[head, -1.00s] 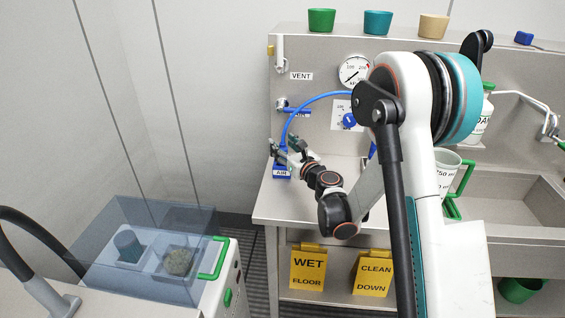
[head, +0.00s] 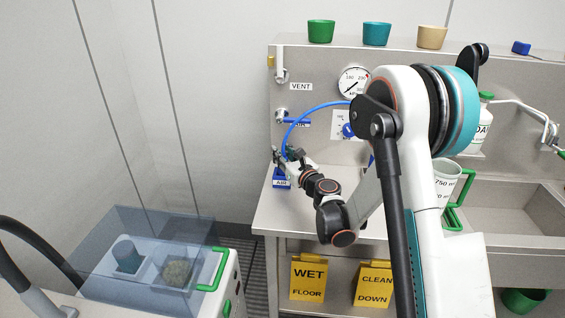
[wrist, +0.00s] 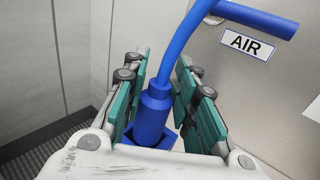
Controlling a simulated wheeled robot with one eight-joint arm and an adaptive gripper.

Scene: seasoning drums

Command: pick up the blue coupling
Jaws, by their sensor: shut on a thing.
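The blue coupling (wrist: 152,112) is upright between the green-padded fingers of my gripper (wrist: 162,80) in the wrist view, and a blue hose rises from its top. My gripper is shut on it. Below it is a blue square holder (wrist: 140,158); in the head view this holder (head: 281,183), labelled AIR, stands at the bench's left end. The coupling's lower end is at the holder's opening; I cannot tell whether it is seated or just clear. In the head view my gripper (head: 287,157) is just above the holder and hides most of the coupling.
The blue hose (head: 318,108) arches to the back panel near a gauge (head: 354,83). A blue-handled AIR valve (head: 295,121) is behind my gripper. A white jug (head: 446,178) and sink (head: 520,200) are to the right. A clear-lidded box (head: 150,250) is at lower left.

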